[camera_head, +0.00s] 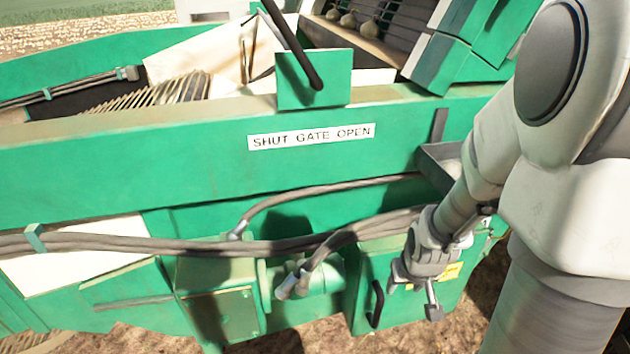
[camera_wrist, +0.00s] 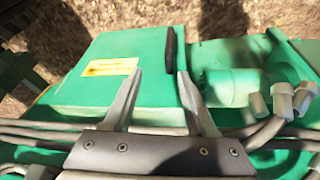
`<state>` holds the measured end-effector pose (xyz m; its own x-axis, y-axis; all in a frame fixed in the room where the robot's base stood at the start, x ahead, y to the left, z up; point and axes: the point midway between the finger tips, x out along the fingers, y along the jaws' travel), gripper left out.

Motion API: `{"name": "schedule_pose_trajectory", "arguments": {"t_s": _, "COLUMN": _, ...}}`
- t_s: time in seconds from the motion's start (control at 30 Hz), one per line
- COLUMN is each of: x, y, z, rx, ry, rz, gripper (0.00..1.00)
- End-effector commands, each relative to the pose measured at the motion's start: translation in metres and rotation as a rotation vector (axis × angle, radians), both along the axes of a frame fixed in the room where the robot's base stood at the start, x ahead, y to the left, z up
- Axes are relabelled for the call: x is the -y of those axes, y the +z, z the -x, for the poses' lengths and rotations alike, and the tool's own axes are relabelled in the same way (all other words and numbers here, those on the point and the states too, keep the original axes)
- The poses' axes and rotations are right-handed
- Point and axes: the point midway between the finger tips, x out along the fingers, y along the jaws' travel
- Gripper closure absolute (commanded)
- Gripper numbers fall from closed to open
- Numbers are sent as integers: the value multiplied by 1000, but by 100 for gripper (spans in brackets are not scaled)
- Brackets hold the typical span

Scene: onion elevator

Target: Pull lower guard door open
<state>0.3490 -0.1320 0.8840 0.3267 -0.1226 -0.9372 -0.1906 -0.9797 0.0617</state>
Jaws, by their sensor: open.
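The lower guard door is most likely the green panel (camera_head: 404,318) at the lower right of the machine, with a yellow label (camera_head: 452,272) and a black upright bar handle (camera_head: 376,303). The panel looks closed. My gripper (camera_head: 411,298) is in front of it, to the right of the handle, open and empty. In the wrist view, the fingertips of my gripper (camera_wrist: 160,74) are apart over the green panel (camera_wrist: 85,92). The black handle (camera_wrist: 171,52) shows just beyond the right fingertip, not clearly between the fingers. My wrist hides part of the panel's upper edge.
Grey hoses (camera_head: 180,246) run across the machine's front, close to my wrist. A green motor (camera_head: 315,290) with pipe fittings (camera_head: 290,287) is left of the panel. A sign (camera_head: 311,136) reads "SHUT GATE OPEN". Bare soil (camera_head: 452,328) lies below the panel.

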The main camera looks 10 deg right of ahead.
Motion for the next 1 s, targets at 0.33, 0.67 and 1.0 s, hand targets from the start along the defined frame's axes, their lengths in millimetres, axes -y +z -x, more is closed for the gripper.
{"name": "schedule_pose_trajectory", "arguments": {"t_s": 0.33, "x": -14, "y": -64, "z": -18, "rx": 52, "ry": 32, "rz": -55, "gripper": 43}}
{"name": "schedule_pose_trajectory", "arguments": {"t_s": 0.67, "x": -12, "y": -114, "z": -37, "rx": 48, "ry": 33, "rz": -55, "gripper": 43}}
{"name": "schedule_pose_trajectory", "arguments": {"t_s": 1.0, "x": -8, "y": -172, "z": -61, "rx": 48, "ry": 33, "rz": -54, "gripper": 43}}
